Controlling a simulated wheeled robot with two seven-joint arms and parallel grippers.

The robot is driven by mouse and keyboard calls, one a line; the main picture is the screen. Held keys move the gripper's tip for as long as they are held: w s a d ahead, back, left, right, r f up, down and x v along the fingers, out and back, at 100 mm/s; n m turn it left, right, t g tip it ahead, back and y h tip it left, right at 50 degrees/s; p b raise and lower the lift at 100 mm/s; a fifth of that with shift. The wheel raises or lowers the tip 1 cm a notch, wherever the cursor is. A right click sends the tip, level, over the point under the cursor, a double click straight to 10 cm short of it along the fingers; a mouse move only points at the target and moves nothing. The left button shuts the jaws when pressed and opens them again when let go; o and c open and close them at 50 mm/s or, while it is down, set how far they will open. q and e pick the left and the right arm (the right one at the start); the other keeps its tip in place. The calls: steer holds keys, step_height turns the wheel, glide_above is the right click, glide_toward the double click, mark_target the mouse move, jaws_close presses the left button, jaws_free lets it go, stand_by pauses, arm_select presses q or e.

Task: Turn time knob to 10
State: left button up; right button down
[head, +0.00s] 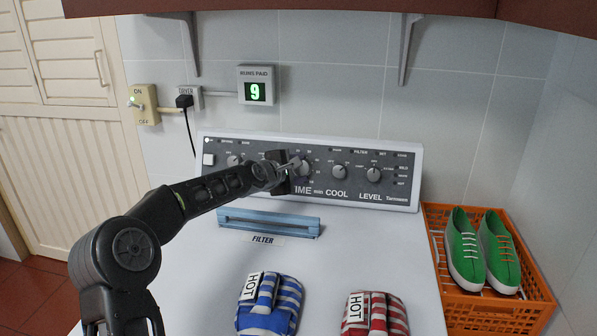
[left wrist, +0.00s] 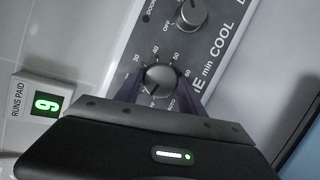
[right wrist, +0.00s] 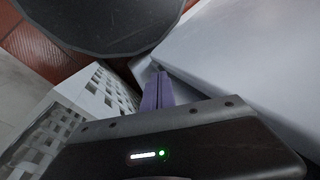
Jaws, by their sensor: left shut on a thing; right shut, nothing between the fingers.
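The time knob (head: 303,168) is a round silver-grey dial above the "TIME min" label on the dryer's dark panel (head: 330,188). My left gripper (head: 294,165) is shut on it, with one finger on each side. In the left wrist view the time knob (left wrist: 160,79) sits between the purple fingers of the left gripper (left wrist: 160,92). The marks 30, 40, 50, 60 and AUTO show around it. Its pointer seems to face lower left; the mark there is hidden by a finger. My right gripper (right wrist: 157,92) is shut and empty, away from the panel, and shows only in the right wrist view.
The COOL knob (head: 339,171) and LEVEL knob (head: 373,174) stand to the right. A blue filter handle (head: 268,222), blue mitt (head: 270,304) and red mitt (head: 375,314) are on the white top. An orange crate (head: 437,240) holds green shoes. The RUNS PAID display (head: 256,91) reads 9.

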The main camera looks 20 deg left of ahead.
arm_select(q)
steer(key=shift+m+g+p, duration=0.5)
steer(key=shift+m+g, duration=0.1)
steer(key=shift+m, duration=1.2)
steer(key=o, duration=1.4)
steer(key=shift+c, duration=0.2)
steer(key=shift+r, duration=0.1)
steer(key=b+v, duration=0.2)
steer(key=v, duration=0.5)
steer(key=shift+s+b, duration=0.35)
